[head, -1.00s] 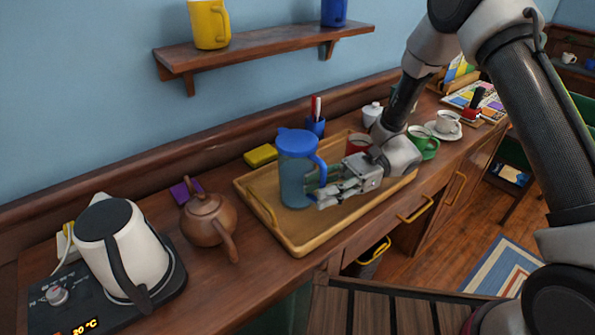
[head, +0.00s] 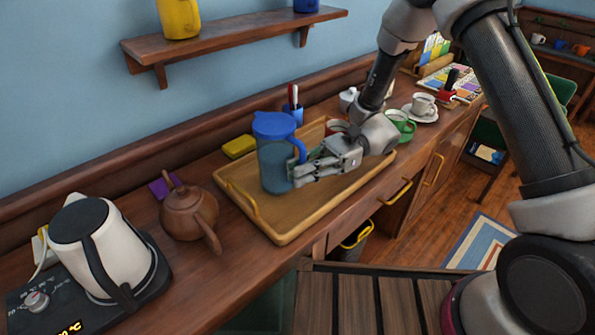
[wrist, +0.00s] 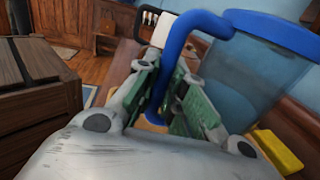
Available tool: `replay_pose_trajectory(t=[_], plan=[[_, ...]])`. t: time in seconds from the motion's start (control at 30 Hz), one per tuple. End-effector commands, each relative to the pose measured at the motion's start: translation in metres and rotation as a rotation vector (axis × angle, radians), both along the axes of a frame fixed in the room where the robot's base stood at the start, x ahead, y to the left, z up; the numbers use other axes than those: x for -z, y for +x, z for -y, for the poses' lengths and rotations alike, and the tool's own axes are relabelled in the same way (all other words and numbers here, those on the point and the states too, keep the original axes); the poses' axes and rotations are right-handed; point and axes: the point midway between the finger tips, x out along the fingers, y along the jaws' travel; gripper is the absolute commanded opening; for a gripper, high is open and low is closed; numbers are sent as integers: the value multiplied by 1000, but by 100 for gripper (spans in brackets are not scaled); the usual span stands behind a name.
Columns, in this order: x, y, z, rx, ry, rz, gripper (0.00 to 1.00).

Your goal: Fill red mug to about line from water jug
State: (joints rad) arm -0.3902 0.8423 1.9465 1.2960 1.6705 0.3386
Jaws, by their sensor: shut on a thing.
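The water jug (head: 277,168) is clear blue with a blue lid and handle. It is upright at the tray's (head: 283,236) left part; I cannot tell whether its base touches the tray. My gripper (head: 297,172) is shut on the jug's handle, from the right side. In the wrist view, the blue handle (wrist: 190,32) runs down between my fingers (wrist: 172,85), with the jug's body (wrist: 245,75) beside it.
A brown teapot (head: 188,213) and white kettle (head: 98,248) stand left of the tray. A blue pen cup (head: 293,112) and yellow block (head: 239,146) are behind it. A green mug (head: 401,125) and white cup (head: 423,104) stand right. A shelf (head: 235,38) hangs above.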

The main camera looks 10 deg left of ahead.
Motion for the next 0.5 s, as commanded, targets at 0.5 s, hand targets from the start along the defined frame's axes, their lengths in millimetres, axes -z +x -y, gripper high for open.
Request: replay_pose_trajectory(t=[0.5], plan=[[-80, 3, 9, 25, 2, 0, 0]])
